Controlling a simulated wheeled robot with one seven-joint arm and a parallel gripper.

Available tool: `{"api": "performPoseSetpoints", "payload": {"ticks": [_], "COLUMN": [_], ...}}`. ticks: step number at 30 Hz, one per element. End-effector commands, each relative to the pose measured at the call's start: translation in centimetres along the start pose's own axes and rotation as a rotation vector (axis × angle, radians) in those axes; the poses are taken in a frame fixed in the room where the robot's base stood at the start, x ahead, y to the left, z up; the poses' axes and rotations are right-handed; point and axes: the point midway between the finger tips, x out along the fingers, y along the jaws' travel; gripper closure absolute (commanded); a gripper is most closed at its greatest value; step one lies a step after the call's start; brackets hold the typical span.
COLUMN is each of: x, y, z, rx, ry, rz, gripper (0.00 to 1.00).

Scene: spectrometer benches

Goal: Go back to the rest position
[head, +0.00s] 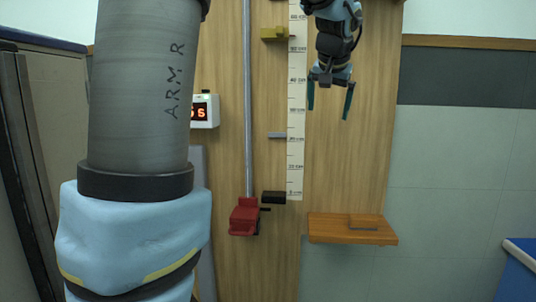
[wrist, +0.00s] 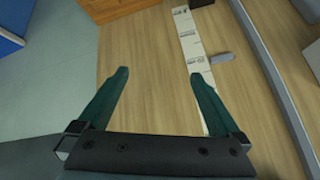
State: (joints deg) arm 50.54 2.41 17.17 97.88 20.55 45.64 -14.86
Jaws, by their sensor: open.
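My gripper (head: 331,100) hangs fingers-down in front of the upper part of a wooden board (head: 350,150) in the head view. Its two green fingers are apart with nothing between them. In the wrist view my gripper (wrist: 157,75) is also open and empty, with bare board behind the fingers. My arm fills the left of the head view and hides part of the scene there. No marked rest position shows.
A digital display (head: 205,111) is partly hidden.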

Motion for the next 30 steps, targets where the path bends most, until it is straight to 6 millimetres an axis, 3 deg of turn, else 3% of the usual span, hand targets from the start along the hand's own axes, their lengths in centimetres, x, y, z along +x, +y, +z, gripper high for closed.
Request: {"api": "performPoseSetpoints", "payload": {"ticks": [1,3,7,12,16,18,21,30], "x": [2.4,4.9,8.5,10.7,10.8,10.6,10.3,10.2], "y": [-1.5,-2.8,-4.8,-6.2,-6.2,-6.0,-5.8,-5.6], "z": [3.3,7.5,16.1,27.7,34.6,37.2,39.3,40.0], "rx": [-0.022,-0.050,-0.123,-0.240,-0.322,-0.355,-0.383,-0.391], "ry": [-0.060,-0.129,-0.251,-0.397,-0.476,-0.505,-0.528,-0.537], "rz": [0.001,0.012,0.033,0.058,0.069,0.072,0.074,0.076], "gripper": [0.00,0.00,0.00,0.00,0.00,0.00,0.00,0.00]}}
